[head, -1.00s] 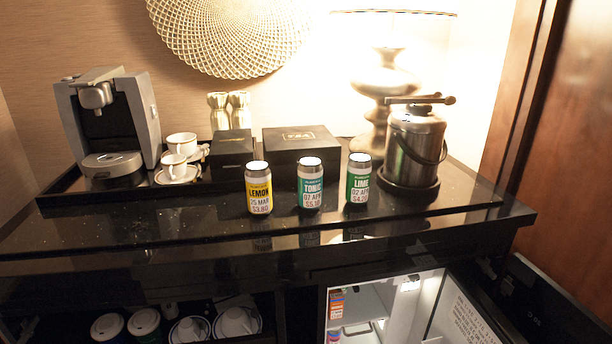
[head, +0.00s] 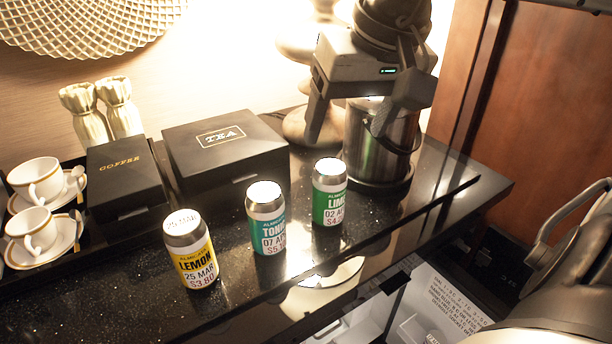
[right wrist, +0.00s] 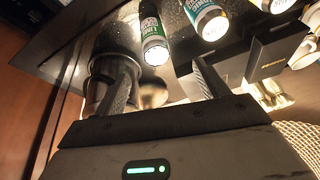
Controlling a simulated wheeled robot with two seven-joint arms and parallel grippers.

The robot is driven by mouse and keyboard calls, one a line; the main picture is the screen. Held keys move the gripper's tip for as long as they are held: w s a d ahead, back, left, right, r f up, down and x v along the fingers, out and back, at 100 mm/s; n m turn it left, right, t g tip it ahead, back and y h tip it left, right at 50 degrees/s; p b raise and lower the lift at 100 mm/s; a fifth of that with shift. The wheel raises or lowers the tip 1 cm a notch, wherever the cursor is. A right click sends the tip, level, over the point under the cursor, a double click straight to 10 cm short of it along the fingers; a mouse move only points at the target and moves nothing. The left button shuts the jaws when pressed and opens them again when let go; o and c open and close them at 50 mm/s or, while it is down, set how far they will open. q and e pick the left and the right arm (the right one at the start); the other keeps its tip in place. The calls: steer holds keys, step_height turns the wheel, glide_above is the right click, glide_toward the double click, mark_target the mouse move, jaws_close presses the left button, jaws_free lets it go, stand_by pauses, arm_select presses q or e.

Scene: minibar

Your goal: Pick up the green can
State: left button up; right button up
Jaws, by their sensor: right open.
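The green LIME can (head: 328,207) stands upright on the black counter, rightmost of three cans in the head view. It also shows beyond and between my fingers in the right wrist view (right wrist: 154,36). My right gripper (head: 350,130) is open and empty, its fingers pointing down above and behind the can, in front of the ice bucket. The fingers are apart from the can; they also show in the right wrist view (right wrist: 163,72). A teal TONIC can (head: 268,232) stands left of the green can. My left gripper is not in view.
A yellow LEMON can (head: 190,262) stands further left. The metal ice bucket (head: 368,150) is close to my right gripper. A TEA box (head: 270,150), a COFFEE box (head: 120,168) and cups stand at the back left. The counter is clear in front of the cans.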

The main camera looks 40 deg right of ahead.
mark_target(334, 168)
steer(key=shift+h, duration=0.4)
steer(key=x, duration=0.6)
steer(key=b+x, duration=0.1)
steer(key=x, duration=0.3)
steer(key=shift+w+d, duration=0.1)
steer(key=shift+d, duration=0.25)
steer(key=shift+a+x, duration=0.15)
steer(key=shift+x, duration=1.1)
steer(key=shift+a+x, duration=0.15)
steer(key=shift+x, duration=1.15)
steer(key=c, duration=1.2)
